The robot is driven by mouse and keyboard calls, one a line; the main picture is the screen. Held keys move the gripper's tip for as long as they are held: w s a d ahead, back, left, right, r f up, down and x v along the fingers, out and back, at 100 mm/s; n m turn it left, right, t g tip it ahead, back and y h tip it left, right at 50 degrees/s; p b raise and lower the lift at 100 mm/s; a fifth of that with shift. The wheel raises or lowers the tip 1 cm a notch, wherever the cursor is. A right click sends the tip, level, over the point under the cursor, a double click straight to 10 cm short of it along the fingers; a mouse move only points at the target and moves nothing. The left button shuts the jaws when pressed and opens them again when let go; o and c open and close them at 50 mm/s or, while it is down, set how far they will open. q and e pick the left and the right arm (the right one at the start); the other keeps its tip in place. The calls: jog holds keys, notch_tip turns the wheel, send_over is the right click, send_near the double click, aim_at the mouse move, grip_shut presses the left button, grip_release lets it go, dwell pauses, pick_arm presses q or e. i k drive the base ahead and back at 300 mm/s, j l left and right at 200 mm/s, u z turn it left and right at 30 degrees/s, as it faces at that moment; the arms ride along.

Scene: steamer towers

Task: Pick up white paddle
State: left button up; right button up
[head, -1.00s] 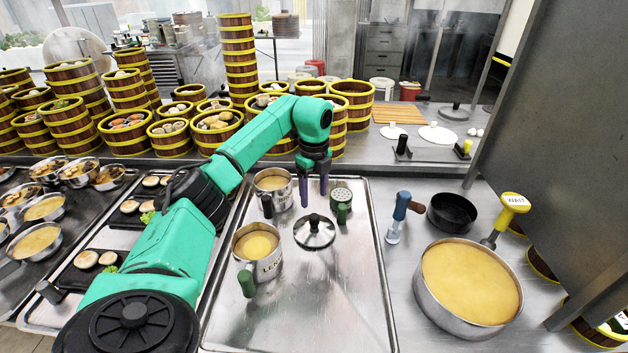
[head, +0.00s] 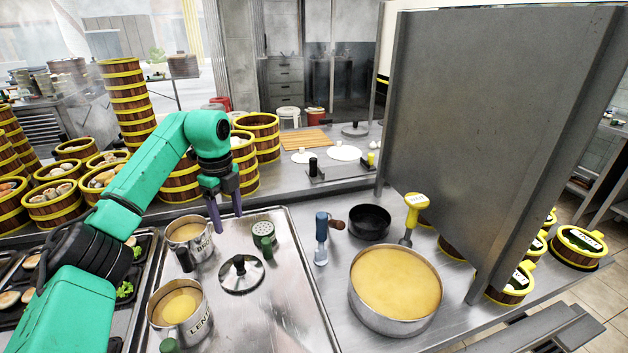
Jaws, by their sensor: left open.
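My left gripper (head: 227,218) is open and empty, pointing down above the back of the metal tray, with purple fingers. Nothing shows clearly as a white paddle. Two flat white pieces with small knobs lie on the back counter: a larger white round piece (head: 345,154) and a smaller white piece (head: 301,157). Both are farther back and to the right of my left gripper, apart from it. A yellow-handled tool (head: 414,208) with a white label stands by the large pot (head: 356,297); its lower end is hard to make out. My right gripper is out of view.
Steamer towers fill the left; a tall grey panel (head: 480,140) blocks the right.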

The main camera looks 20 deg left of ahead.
aim_at(321, 258)
jog(key=k+l, duration=1.2)
jog(key=l, duration=0.15)
